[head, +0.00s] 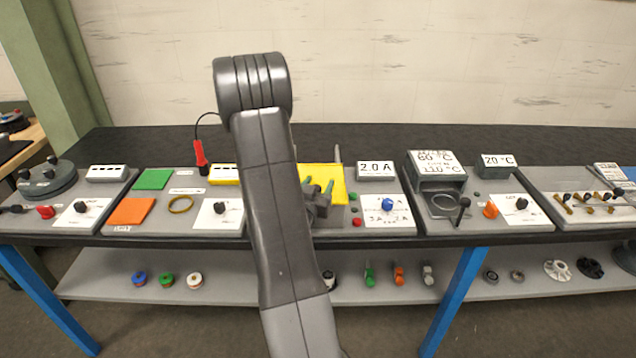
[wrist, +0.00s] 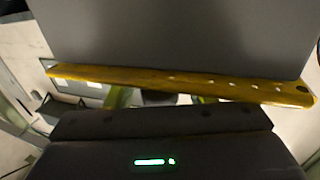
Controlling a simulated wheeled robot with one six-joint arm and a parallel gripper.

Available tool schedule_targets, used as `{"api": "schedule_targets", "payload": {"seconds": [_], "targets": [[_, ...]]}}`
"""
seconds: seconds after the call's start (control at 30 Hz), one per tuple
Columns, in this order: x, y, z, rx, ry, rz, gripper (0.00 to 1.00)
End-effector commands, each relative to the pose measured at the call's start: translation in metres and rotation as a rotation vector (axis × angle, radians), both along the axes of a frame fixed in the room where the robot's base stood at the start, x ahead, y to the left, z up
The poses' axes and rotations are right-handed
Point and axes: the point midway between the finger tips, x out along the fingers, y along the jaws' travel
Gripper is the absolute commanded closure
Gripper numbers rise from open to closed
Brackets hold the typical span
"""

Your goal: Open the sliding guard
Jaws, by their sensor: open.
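A yellow panel (head: 322,172), which looks like the sliding guard, stands at the middle station of the bench in the head view. My arm covers its left side, and a thin grey upright (head: 338,154) shows at its right. My gripper (head: 318,187) is open in front of the panel, with its fingers towards it. I cannot tell whether they touch it. In the wrist view a wide grey surface (wrist: 170,35) with a yellow strip (wrist: 180,84) along its lower edge fills the top. I cannot tell whether this is the guard.
To the right are a 2.0 A display (head: 376,169) and a white plate with a blue knob (head: 388,205). A red probe (head: 200,156) stands left of my arm. Other stations line the bench on both sides. A lower shelf (head: 230,286) carries small parts.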

Motion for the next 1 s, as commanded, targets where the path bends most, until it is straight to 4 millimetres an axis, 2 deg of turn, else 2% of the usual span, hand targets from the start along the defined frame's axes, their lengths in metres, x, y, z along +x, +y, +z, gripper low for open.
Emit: {"api": "schedule_targets", "payload": {"seconds": [0.23, 0.27, 0.5, 0.67, 0.9, 1.0], "targets": [[0.001, 0.000, 0.000, 0.000, 0.000, 0.000, 0.51], [0.001, 0.000, 0.000, 0.000, 0.000, 0.000, 0.54], [0.001, 0.000, 0.000, 0.000, 0.000, 0.000, 1.00], [0.004, 0.000, -0.001, 0.001, -0.001, -0.001, 1.00], [0.036, -0.001, -0.002, 0.002, -0.003, -0.002, 1.00], [0.041, 0.000, -0.001, 0.001, 0.000, -0.001, 1.00]]}}
